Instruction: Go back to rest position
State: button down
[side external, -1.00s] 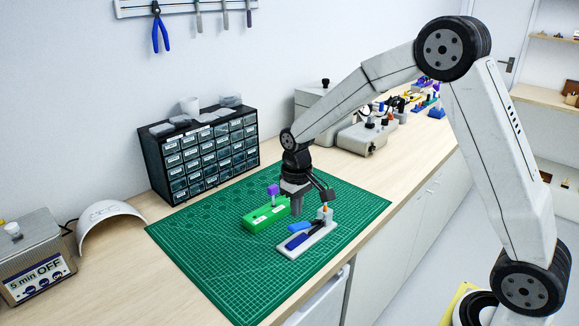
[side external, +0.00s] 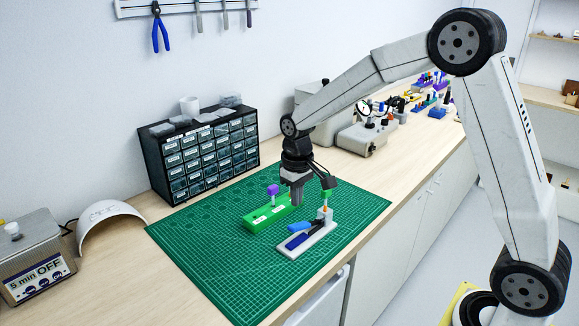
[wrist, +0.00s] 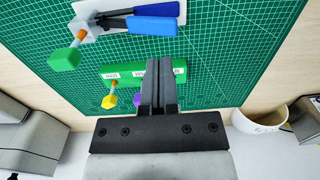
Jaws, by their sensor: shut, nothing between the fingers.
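My gripper (side external: 297,196) is shut and empty. It hangs upright above the mat, by the right end of the green block (side external: 262,217). In the wrist view its closed fingers (wrist: 158,68) cover part of that labelled block (wrist: 120,72). A purple-topped piece (side external: 273,190) stands at the block; a yellow-topped one (wrist: 109,101) shows in the wrist view. To the right of the block is a white stand (side external: 300,245) with a blue-handled tool (side external: 299,228). A green cube on an orange stem (wrist: 64,60) is at the stand's end.
The green cutting mat (side external: 210,245) is mostly bare on the left and front. A black drawer cabinet (side external: 205,155) stands behind it. A grey machine (side external: 365,138) is at the back right. A white curved shell (side external: 108,222) and a timer box (side external: 35,265) are at left.

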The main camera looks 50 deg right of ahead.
jog(key=s+a+f+t, duration=0.2)
jog(key=s+f, duration=0.1)
jog(key=s, duration=1.3)
jog(key=shift+s+t, duration=0.3)
jog(key=shift+s, duration=0.1)
